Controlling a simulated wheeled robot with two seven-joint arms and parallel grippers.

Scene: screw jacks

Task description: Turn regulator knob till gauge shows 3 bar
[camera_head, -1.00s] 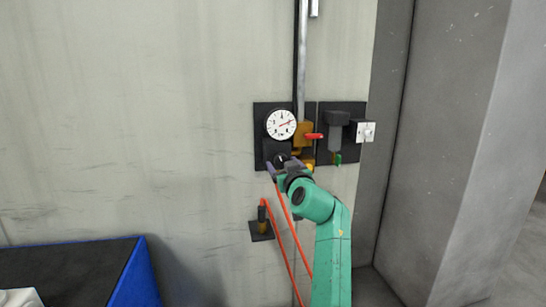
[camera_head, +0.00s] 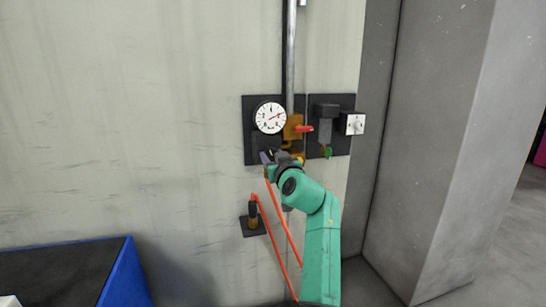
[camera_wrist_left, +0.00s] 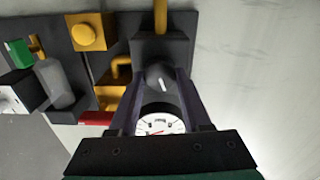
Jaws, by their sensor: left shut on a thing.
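The round white gauge (camera_head: 270,117) is on a dark wall panel, its red needle pointing right and slightly up; the numbers are too small to read. It also shows upside down and partly hidden in the left wrist view (camera_wrist_left: 160,125). Below it sits the black regulator knob with a white mark (camera_wrist_left: 160,78). My left gripper (camera_head: 269,157) is shut on this knob, a finger on each side in the left wrist view (camera_wrist_left: 162,82). In the head view the gripper mostly hides the knob. My right gripper is not in view.
A yellow valve with a red lever (camera_head: 303,128) is right of the gauge, close to my gripper. A dark filter unit (camera_head: 326,112) and white switch box (camera_head: 355,123) are farther right. An orange hose (camera_head: 279,238) hangs below. A blue-edged bin (camera_head: 120,273) stands lower left.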

